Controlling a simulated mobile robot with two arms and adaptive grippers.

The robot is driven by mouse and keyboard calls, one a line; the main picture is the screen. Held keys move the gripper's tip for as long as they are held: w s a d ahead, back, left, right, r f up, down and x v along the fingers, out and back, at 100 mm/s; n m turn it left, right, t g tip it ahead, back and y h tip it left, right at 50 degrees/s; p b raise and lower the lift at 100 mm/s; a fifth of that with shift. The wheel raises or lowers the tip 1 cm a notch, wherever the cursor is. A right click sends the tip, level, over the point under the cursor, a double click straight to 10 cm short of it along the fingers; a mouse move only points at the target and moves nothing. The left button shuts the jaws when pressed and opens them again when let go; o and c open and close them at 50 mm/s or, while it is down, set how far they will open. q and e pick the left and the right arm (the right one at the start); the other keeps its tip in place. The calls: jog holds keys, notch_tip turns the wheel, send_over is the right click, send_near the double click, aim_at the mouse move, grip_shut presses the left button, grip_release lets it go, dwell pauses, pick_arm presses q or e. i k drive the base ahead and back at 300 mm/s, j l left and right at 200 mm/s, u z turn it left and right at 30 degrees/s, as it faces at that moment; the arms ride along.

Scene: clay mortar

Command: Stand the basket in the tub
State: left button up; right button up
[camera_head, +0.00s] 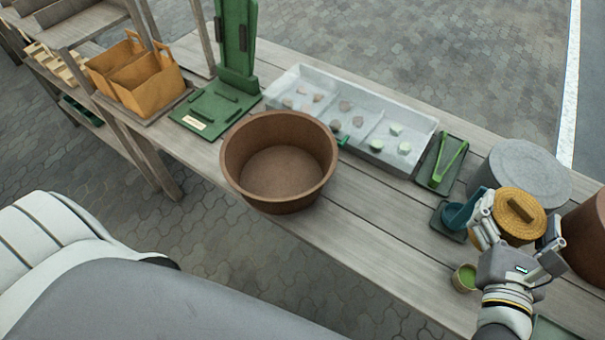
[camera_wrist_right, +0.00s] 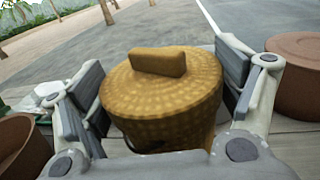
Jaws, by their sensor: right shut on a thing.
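The basket (camera_head: 510,203) is yellow-brown and woven, with a flat lid and a bar handle on top. It is upright at the right end of the table. My right gripper (camera_head: 519,224) is shut around its sides; in the right wrist view the basket (camera_wrist_right: 165,90) fills the space between the fingers. I cannot tell whether its base touches the table. The tub (camera_head: 279,162) is a wide, round brown vessel, open and empty, standing at the table's middle, well left of the basket. My left gripper is not in view.
Behind stand a pale sectioned tray (camera_head: 300,78) with lumps, green tongs (camera_head: 449,163) and a grey round block (camera_head: 519,172). A blue holder (camera_head: 455,218) and green cup (camera_head: 465,278) are near the gripper. Another brown vessel (camera_head: 590,240) is at right. Bare planks lie right of the tub.

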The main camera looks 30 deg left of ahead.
aim_at(266, 178)
jog(key=j+z, duration=0.4)
jog(key=j, duration=0.4)
jog(key=k+j+z, duration=0.1)
jog(key=j+z, duration=0.3)
jog(key=j, duration=0.4)
jog(key=k+j, duration=0.1)
jog(key=j, duration=0.85)
jog(key=k+j+z, duration=0.1)
jog(key=j, duration=0.35)
jog(key=k+j, duration=0.15)
jog(key=j, duration=0.3)
jog(key=k+j, duration=0.1)
jog(key=j, duration=0.35)
jog(key=k+j+z, duration=0.1)
jog(key=j, duration=0.35)
jog(key=k+j, duration=0.1)
jog(key=j, duration=0.35)
